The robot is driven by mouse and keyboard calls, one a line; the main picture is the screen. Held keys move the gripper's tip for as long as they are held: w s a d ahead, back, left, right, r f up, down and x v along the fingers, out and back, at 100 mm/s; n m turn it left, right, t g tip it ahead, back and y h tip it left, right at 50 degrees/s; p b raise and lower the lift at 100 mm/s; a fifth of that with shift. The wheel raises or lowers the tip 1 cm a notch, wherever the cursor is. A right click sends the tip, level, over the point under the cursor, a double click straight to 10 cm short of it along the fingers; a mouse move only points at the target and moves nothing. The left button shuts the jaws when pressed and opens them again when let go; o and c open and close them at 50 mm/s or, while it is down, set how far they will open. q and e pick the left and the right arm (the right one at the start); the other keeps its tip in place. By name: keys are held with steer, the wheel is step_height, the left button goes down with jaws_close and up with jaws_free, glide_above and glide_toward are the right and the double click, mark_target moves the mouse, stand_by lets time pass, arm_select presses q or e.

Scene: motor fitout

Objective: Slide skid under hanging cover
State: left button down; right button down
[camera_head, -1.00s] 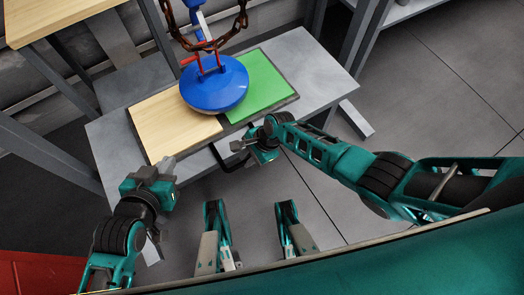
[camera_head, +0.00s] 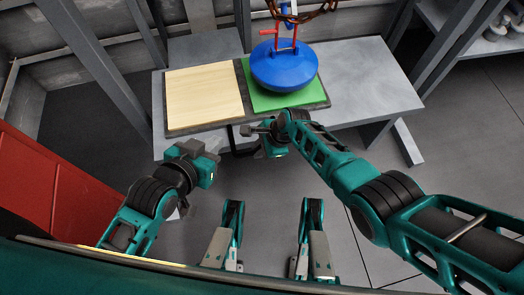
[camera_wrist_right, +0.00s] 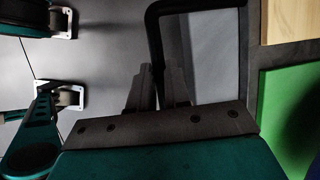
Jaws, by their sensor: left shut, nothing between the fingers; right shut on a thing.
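The skid (camera_head: 205,128) is a dark flat board on the grey table, with a pale wood panel (camera_head: 203,95) on its left and a green panel (camera_head: 258,98) on its right. The blue round cover (camera_head: 284,66), with a red handle, hangs on a rusty chain above the green panel; whether it touches is hard to tell. My right gripper (camera_head: 252,131) is shut on the skid's black handle (camera_wrist_right: 153,35) at the front edge; the fingers also show in the right wrist view (camera_wrist_right: 158,88). My left gripper (camera_head: 183,149) is shut and empty, off the table's front left.
The grey table (camera_head: 370,80) is bare to the right of the skid. Steel posts (camera_head: 445,50) stand at its right. A red cabinet (camera_head: 50,180) is at the left. Shelving is at the upper right.

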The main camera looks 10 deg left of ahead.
steer(key=shift+s+a, duration=0.3)
steer(key=shift+a, duration=0.05)
steer(key=c, duration=1.4)
jaws_free()
steer(key=shift+c, duration=0.2)
steer(key=o, duration=0.3)
steer(key=shift+w+d, duration=0.1)
steer(key=shift+w, duration=0.05)
steer(key=shift+o, duration=0.2)
steer(key=p+v, duration=0.9)
steer(key=v, duration=0.3)
steer(key=shift+d+r+p, duration=0.2)
steer(key=shift+r+p, duration=0.1)
steer(key=shift+r, duration=0.05)
